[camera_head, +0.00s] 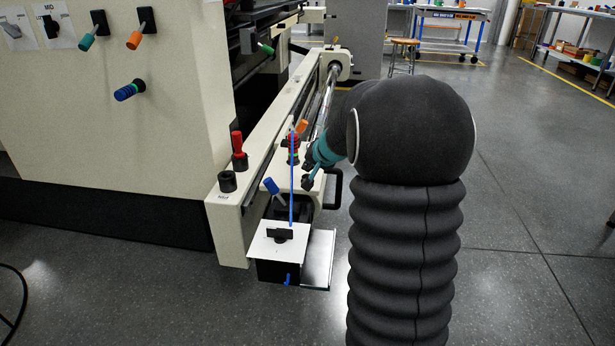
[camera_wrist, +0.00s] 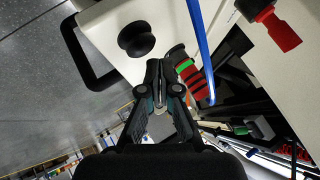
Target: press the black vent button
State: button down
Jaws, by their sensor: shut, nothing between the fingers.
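A round black button (camera_wrist: 137,39) with a mushroom-shaped head stands on a cream panel (camera_wrist: 107,33) in the wrist view. I cannot read a label by it. My gripper (camera_wrist: 160,64) is shut and empty, its tips just below and right of that button in the picture; whether they touch it I cannot tell. In the head view my gripper (camera_head: 306,172) is over the near end of the cream machine arm, and partly blocks the panel there. A second short black cylinder (camera_head: 227,181) stands at the left on that arm, above a small unreadable label.
A striped red, green and black knob (camera_wrist: 190,72) stands close right of my fingers. A blue rod (camera_wrist: 201,50) passes beside it. A black loop handle (camera_wrist: 73,47) juts from the panel edge. A red lever (camera_head: 237,146) and a blue-tipped lever (camera_head: 273,188) stand nearby.

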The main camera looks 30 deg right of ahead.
jog(key=shift+f, duration=0.2)
dwell(0.4)
jog(key=shift+f, duration=0.2)
jog(key=shift+f, duration=0.45)
dwell(0.7)
jog(key=shift+r, duration=0.1)
jog(key=shift+r+p, duration=0.5)
jog(key=shift+r, duration=0.25)
jog(key=shift+r, duration=0.15)
jog(key=shift+r+p, duration=1.9)
jog(key=shift+r, duration=0.5)
jog(key=shift+a+f, duration=0.1)
